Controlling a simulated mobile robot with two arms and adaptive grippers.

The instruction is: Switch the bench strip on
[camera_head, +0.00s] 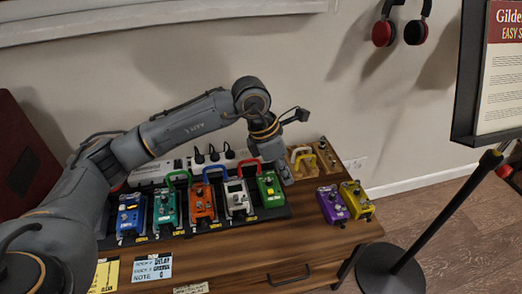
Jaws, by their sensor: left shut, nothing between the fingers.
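The bench strip (150,170) is a long white power strip at the back of the wooden bench, against the wall, behind the row of pedals. Several black plugs sit in it. My left arm crosses in front of part of it, and I cannot make out its switch or whether it is lit. My left gripper (285,174) points down at the strip's right end, just behind the green pedal (270,187). It is shut and holds nothing; whether it touches anything is unclear. My right gripper is not in view.
A black pedalboard (190,226) holds several coloured pedals joined by bright cables. Purple (332,204) and yellow (356,199) pedals stand at the bench's right end. Paper notes (152,270) lie in front. A black stand (418,235) rises at right.

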